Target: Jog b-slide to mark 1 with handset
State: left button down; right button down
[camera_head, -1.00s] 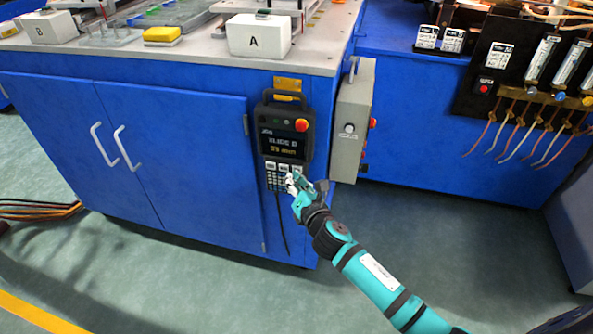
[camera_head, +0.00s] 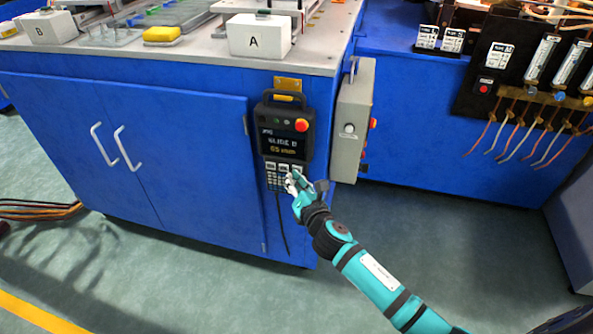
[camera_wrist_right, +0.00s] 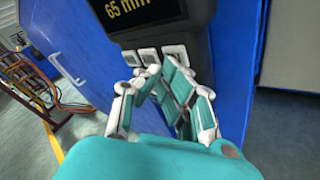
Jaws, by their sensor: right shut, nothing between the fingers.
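The handset (camera_head: 284,130) is a dark pendant with a red stop button, hung on the end of the blue cabinet. Its screen (camera_head: 281,146) reads "SLIDE B" and 65 mm; the wrist view also shows the 65 mm line (camera_wrist_right: 130,8). Three pale keys sit in a row below the screen, the left two clearest in the right wrist view (camera_wrist_right: 149,56). My right gripper (camera_head: 293,180) is shut and empty, its fingertips at the right-hand keys, hiding part of them. I cannot tell if a key is pressed. The white block marked B (camera_head: 48,28) stands at the far left. My left gripper is not in view.
A white block marked A (camera_head: 259,36) and a yellow block (camera_head: 161,34) are on the bench top. A grey box (camera_head: 352,120) with a red knob is right of the handset. A cable hangs below the handset. The floor in front is clear.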

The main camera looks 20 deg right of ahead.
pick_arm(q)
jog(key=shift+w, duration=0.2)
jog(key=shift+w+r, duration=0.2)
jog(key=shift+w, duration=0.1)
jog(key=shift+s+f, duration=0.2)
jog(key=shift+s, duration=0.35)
pick_arm(e)
jog(key=shift+s+a, duration=0.25)
jog(key=shift+s, duration=0.1)
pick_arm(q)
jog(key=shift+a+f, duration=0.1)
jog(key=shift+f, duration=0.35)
pick_arm(e)
jog(key=shift+s+a, duration=0.2)
jog(key=shift+s, duration=0.15)
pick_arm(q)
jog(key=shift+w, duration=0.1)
